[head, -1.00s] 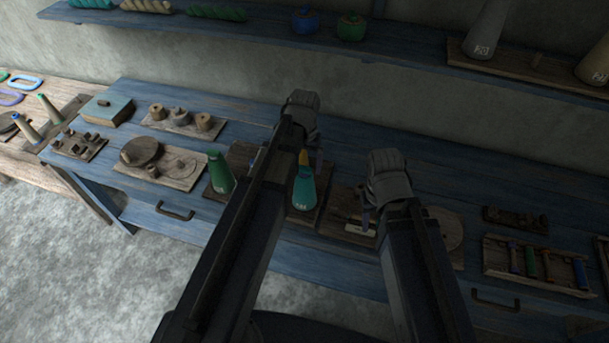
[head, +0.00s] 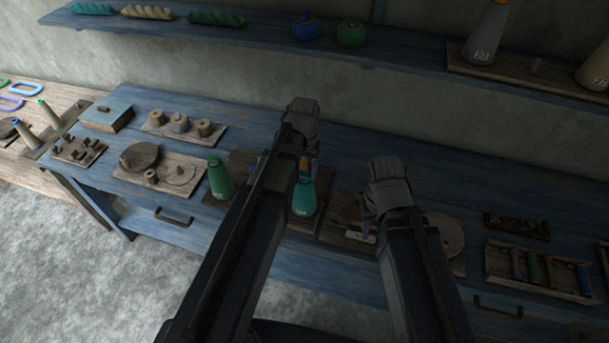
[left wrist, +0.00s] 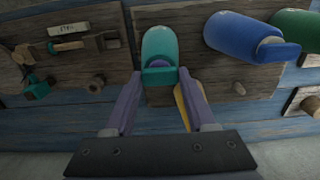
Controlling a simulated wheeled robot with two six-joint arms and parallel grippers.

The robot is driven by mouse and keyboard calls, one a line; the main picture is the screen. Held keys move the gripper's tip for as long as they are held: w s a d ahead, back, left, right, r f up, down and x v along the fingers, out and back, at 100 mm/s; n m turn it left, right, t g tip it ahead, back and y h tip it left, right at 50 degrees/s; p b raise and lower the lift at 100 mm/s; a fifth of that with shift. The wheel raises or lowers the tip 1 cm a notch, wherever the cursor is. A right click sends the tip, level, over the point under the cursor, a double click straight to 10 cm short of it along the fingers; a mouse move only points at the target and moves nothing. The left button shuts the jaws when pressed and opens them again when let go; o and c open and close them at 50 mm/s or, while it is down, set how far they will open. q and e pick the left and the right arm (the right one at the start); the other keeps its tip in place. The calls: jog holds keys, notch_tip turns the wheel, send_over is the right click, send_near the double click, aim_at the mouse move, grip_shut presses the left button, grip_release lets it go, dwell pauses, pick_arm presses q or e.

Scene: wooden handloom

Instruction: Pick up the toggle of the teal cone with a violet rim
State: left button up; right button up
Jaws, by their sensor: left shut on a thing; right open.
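The teal cone (head: 303,201) stands on a dark board in the middle of the blue table; it also shows in the left wrist view (left wrist: 159,42). Its violet rim (left wrist: 158,63) is partly covered by the teal toggle (left wrist: 160,77), a flat bar at the cone's tip. My left gripper (left wrist: 160,80) is at the cone, one violet finger on each side of the toggle, shut on it. In the head view my left arm hides part of this area. My right gripper (head: 367,216) is open and empty, low over a board right of the cone.
A blue cone (left wrist: 238,37) and a green cone (head: 220,180) stand beside the teal one. Boards with wooden parts lie on both sides, with a spool rack (head: 541,268) at right. A shelf (head: 400,65) runs behind.

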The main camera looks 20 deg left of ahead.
pick_arm(q)
jog(key=shift+c, duration=0.8)
jog(key=shift+r, duration=0.1)
pick_arm(e)
jog(key=shift+r, duration=0.1)
